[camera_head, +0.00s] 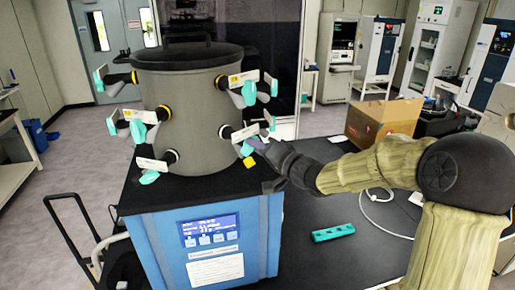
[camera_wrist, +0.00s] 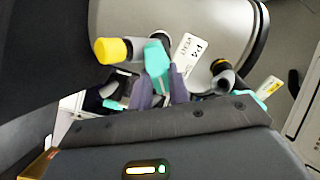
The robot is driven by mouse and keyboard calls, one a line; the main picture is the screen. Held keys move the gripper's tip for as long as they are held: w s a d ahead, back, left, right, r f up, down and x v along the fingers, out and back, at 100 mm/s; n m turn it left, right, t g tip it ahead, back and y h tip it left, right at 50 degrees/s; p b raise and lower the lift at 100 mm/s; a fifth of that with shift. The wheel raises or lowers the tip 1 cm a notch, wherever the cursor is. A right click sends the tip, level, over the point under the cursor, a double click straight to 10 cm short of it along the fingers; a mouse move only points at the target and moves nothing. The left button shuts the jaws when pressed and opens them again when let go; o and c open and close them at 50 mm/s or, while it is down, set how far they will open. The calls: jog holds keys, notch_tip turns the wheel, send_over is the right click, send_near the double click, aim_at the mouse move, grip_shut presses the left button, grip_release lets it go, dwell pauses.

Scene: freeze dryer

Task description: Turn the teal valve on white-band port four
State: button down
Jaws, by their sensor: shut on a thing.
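The grey drum (camera_head: 195,110) carries several ports with teal valves and white tags. The tag reading P4 (camera_wrist: 187,55) is beside a teal valve (camera_wrist: 156,58) in the wrist view. The same port's white tag (camera_head: 245,132) is at the lower right of the drum in the head view, with its teal valve (camera_head: 246,149) below. My gripper (camera_wrist: 160,88) has its purple fingers shut on that teal valve, one on each side of its lower end. My gripper (camera_head: 262,146) reaches in from the right in the head view. The white band is hard to see.
A yellow end cap (camera_wrist: 112,50) is close beside the held valve. Another port (camera_wrist: 222,72) is to its right. The drum stands on a blue cabinet (camera_head: 205,240). A teal rack (camera_head: 333,232) and a cardboard box (camera_head: 383,120) are on the dark table at right.

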jog(key=n+b, duration=0.6)
jog(key=n, duration=0.4)
jog(key=shift+s+a+n, duration=0.1)
jog(key=shift+n, duration=0.3)
dwell(0.3)
jog(key=c, duration=1.3)
grip_release()
jog(key=b+v, duration=0.4)
jog(key=v, duration=1.3)
jog(key=shift+s+r, duration=0.15)
